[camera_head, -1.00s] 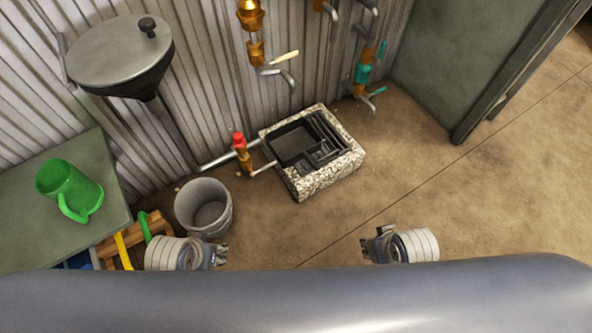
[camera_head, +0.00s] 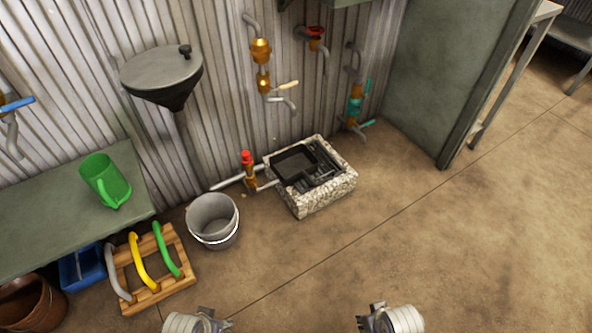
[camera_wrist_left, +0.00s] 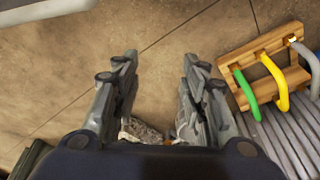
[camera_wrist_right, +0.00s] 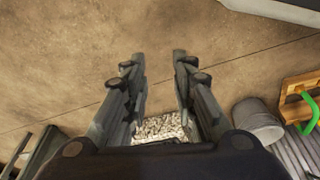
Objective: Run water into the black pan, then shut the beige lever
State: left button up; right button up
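The black pan (camera_head: 296,164) sits in a pale speckled stone trough (camera_head: 322,195) on the floor against the corrugated wall. The beige lever (camera_head: 288,85) sticks out to the right from a brass tap on the wall above it. The tap's grey spout (camera_head: 290,103) is just below the lever; no stream of water can be made out. My left gripper (camera_head: 222,318) and right gripper (camera_head: 366,318) are at the bottom edge, well short of the trough and apart from everything. Both are open and empty, as the left wrist view (camera_wrist_left: 158,75) and right wrist view (camera_wrist_right: 160,70) show.
A red-topped valve (camera_head: 248,170) on a floor pipe and a grey bucket (camera_head: 213,220) stand left of the trough. A teal-handled tap (camera_head: 356,105) is right of the beige lever. A wooden rack (camera_head: 150,270) and bench (camera_head: 60,215) are left. The floor in front is clear.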

aim_at(288, 86)
jog(key=i, duration=1.4)
